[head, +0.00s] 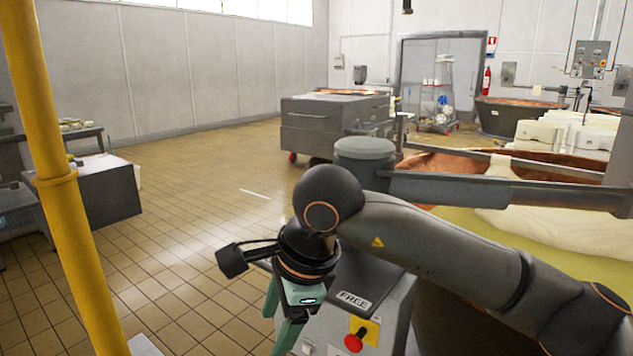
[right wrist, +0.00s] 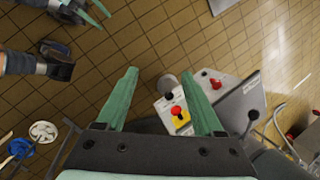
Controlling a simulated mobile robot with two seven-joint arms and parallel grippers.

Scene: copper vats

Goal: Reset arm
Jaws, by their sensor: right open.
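My right arm reaches in from the right in the head view and bends down at its wrist. Another gripper with green fingers (right wrist: 97,14), seemingly my left, is at the top left corner of the right wrist view. It is too small and cut off to tell its opening.
A yellow post (head: 62,180) stands near left. A grey cart (head: 335,125) stands farther back. The tiled floor (head: 200,190) between is clear.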

